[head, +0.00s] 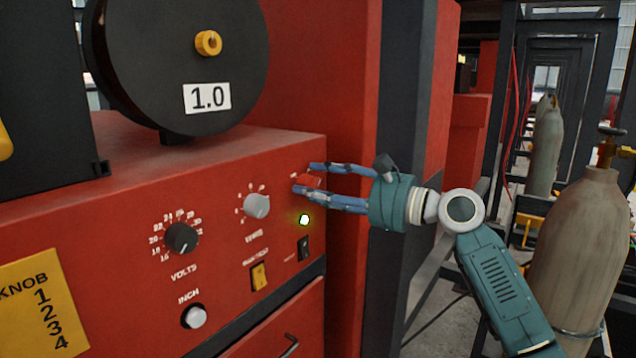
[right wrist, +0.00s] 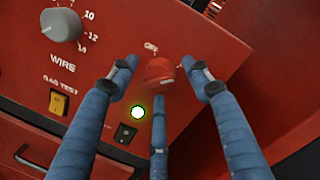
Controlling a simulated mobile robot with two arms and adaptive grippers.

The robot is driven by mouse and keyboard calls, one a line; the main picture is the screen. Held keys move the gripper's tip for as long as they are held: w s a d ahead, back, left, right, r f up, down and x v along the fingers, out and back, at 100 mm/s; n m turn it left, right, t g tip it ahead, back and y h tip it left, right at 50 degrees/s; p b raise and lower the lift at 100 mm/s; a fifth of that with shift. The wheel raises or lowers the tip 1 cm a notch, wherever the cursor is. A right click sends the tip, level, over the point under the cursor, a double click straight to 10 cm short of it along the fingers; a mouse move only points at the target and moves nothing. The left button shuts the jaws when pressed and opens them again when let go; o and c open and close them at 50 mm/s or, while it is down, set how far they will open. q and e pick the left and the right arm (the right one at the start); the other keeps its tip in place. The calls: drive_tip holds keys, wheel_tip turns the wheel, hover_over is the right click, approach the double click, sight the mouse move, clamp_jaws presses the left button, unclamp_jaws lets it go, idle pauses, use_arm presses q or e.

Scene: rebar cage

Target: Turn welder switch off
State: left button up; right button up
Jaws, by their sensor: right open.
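The welder's switch is a red rotary knob (head: 309,181) at the upper right of the red welder panel (head: 105,225). It also shows in the right wrist view (right wrist: 160,71), with an "OFF" label above it. A green lamp (head: 304,220) below the knob is lit. My right gripper (head: 304,178) is open, its blue fingers spread around the knob. In the right wrist view two fingertips are at the knob's sides and one is below it. Whether any finger touches the knob cannot be told. My left gripper is not in view.
The panel also has a volts knob (head: 182,238), a wire knob (head: 257,206), a yellow gas test switch (head: 259,276), a black switch (head: 304,248) and an inch button (head: 194,316). A black spool (head: 160,60) sits on top. Gas cylinders (head: 580,250) stand at the right.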

drive_tip(key=c, duration=1.2)
drive_tip(key=shift+o, duration=0.2)
drive_tip(key=n, duration=0.4)
drive_tip(key=shift+h, duration=0.3)
drive_tip(key=n+b, duration=0.1)
drive_tip(key=n, duration=0.3)
drive_tip(key=shift+r, duration=0.1)
drive_tip(key=n+h+b, duration=0.1)
drive_tip(key=n, duration=0.3)
drive_tip(key=shift+t, duration=0.3)
drive_tip(key=n+b, duration=0.1)
drive_tip(key=n, duration=0.3)
drive_tip(key=shift+r+n, duration=0.15)
drive_tip(key=shift+n, duration=0.15)
drive_tip(key=shift+s, duration=0.1)
